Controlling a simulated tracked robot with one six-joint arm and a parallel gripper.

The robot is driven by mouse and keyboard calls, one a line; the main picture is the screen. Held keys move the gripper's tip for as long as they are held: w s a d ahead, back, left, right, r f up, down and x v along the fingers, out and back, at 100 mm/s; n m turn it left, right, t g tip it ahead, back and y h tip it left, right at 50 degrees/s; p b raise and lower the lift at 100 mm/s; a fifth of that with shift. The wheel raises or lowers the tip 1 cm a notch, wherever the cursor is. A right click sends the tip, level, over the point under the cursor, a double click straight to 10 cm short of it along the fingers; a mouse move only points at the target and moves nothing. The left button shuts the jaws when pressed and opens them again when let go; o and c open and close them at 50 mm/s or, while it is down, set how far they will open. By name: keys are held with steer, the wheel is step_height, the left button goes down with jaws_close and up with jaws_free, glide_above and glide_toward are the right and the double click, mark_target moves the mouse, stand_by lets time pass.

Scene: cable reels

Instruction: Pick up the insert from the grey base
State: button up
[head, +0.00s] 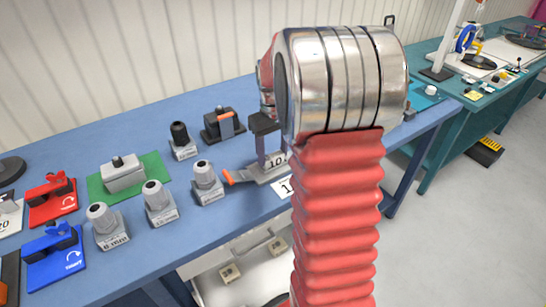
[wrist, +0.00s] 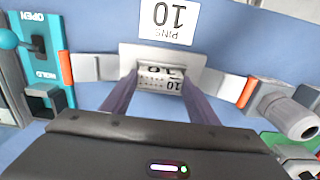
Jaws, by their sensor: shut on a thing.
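The grey base (wrist: 222,85) lies under my gripper in the wrist view, with an orange tip on each side arm. It also shows in the head view (head: 246,175), partly hidden by my arm. The insert (wrist: 160,78), a light block marked 10, is at the middle of the base. My gripper (wrist: 161,88) is shut on the insert, one dark finger on each side. In the head view my gripper (head: 266,150) points down at the base. I cannot tell whether the insert is seated or slightly raised.
A white 10 PINS card (wrist: 168,20) lies beside the base. Grey connectors (head: 207,183) stand to the left, and a black-and-orange fixture (head: 222,124) stands behind. A teal lever device (wrist: 42,60) is close by in the wrist view. The blue table's front edge is near.

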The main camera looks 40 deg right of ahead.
mark_target(274, 156)
step_height(274, 156, up, 10)
stand_by(0.6)
steer(key=shift+s, duration=0.15)
stand_by(0.4)
